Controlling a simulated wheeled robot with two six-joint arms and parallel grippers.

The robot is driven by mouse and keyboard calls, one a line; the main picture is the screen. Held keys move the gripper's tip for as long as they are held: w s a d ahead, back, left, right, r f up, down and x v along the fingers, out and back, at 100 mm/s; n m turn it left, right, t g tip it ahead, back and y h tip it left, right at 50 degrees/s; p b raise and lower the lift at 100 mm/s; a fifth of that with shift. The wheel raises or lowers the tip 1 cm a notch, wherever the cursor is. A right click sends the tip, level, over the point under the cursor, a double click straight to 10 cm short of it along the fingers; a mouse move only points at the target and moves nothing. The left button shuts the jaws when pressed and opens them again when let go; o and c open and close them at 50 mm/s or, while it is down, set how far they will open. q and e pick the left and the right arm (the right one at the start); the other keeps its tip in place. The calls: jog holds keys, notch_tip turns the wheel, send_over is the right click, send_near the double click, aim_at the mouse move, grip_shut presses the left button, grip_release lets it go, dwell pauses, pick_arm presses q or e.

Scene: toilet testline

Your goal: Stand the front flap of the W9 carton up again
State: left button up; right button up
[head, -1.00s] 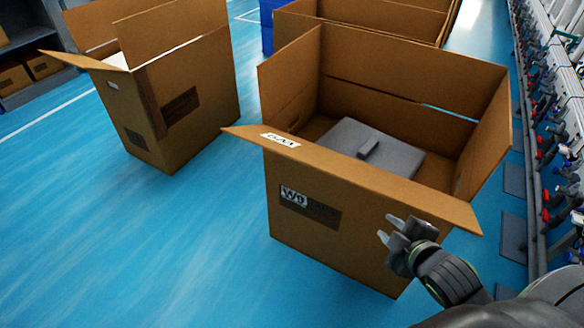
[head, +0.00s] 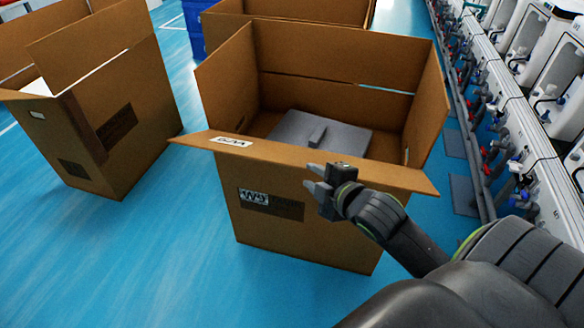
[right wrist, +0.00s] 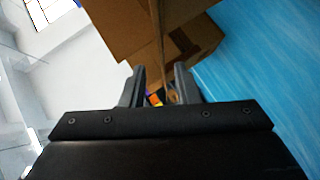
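The W9 carton (head: 300,235) stands open at the top in the middle of the head view, with its W9 label on the near face. Its front flap (head: 290,155) is folded outward and sticks out over the near face, roughly level. The other flaps stand up. A grey slab-like object (head: 320,136) lies inside. My right gripper (head: 311,178) is open and empty at the flap's outer edge, right of the label. In the right wrist view the two fingers (right wrist: 159,88) are apart, with a thin cardboard edge beyond and between them. Contact cannot be told. My left gripper is out of view.
Another open carton (head: 130,125) stands at the left, and one more (head: 290,8) stands behind. A blue bin (head: 197,22) is at the back. A row of machines and fittings (head: 500,140) runs along the right. Blue floor (head: 130,260) is clear at front left.

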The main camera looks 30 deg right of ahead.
aim_at(294, 167)
jog(key=x, duration=0.9)
jog(key=shift+w+a, duration=0.1)
jog(key=shift+a, duration=0.05)
grip_shut()
